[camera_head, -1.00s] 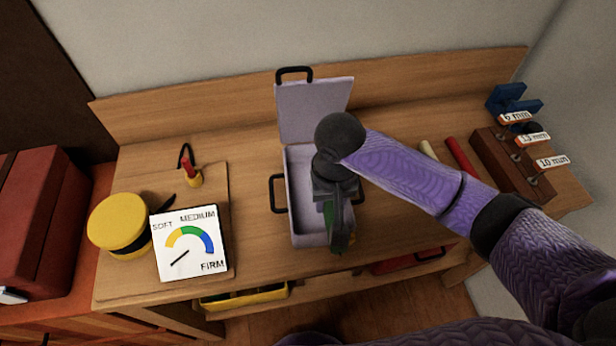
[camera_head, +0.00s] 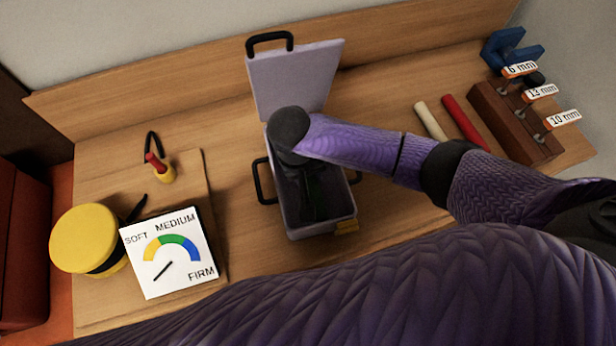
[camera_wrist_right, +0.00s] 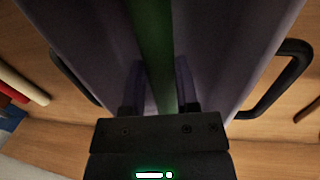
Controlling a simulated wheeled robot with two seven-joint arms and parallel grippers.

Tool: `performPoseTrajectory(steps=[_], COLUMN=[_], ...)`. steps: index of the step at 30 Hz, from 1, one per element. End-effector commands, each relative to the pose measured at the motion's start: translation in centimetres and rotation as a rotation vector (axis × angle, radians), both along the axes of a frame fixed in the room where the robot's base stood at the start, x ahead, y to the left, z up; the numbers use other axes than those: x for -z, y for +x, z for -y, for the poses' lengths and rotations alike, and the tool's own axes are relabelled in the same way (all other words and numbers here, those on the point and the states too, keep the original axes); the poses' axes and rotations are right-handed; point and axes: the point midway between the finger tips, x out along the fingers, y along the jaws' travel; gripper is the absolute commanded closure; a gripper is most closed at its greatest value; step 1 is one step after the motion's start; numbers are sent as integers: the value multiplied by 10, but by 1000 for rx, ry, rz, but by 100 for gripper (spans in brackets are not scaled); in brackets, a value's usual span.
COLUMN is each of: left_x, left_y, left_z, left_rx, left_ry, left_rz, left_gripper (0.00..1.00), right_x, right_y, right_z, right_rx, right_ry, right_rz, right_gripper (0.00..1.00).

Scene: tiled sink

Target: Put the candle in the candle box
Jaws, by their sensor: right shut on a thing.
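The candle box is a lilac-grey case (camera_head: 325,226) with its lid (camera_head: 303,78) standing open at the back. My right gripper (camera_head: 310,207) points down inside the box. In the right wrist view, the gripper (camera_wrist_right: 157,88) is shut on a long green candle (camera_wrist_right: 152,35), which runs lengthwise between the box walls. In the head view the candle is hidden or too dark to make out under my gripper. I cannot tell whether it touches the box floor. My left gripper is not in view.
A cream stick (camera_head: 431,121) and a red stick (camera_head: 464,123) lie right of the box. A brown block (camera_head: 515,125) with size tags stands further right. A dial card (camera_head: 170,252) and a yellow round tin (camera_head: 88,238) are at left. Black handles (camera_head: 262,181) stick out from the box.

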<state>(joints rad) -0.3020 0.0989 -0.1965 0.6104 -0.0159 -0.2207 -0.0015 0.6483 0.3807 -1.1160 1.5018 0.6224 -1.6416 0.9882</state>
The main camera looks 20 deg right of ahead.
Motion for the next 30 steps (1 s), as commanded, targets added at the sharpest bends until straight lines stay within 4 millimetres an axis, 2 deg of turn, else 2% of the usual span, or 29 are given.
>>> performPoseTrajectory(steps=[1, 10, 11, 15, 24, 26, 30], left_x=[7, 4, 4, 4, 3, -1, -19], left_y=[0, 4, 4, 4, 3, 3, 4], left_z=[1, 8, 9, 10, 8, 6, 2], left_rx=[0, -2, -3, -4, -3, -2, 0], left_ry=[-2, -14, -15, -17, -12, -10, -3], left_rz=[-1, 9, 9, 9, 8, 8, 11], left_gripper=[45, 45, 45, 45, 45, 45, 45], right_x=[11, 11, 11, 10, 8, -1, -40], right_y=[0, 0, 0, 0, 0, 0, 1], right_z=[0, 0, 0, 0, 0, -1, -8], right_rx=[-1, 0, 0, 0, -1, -1, -3], right_ry=[-1, 1, 1, 1, 1, 2, 5], right_rz=[-2, 0, 0, 0, 1, 2, 4], right_gripper=[100, 100, 58, 28, 27, 27, 27])
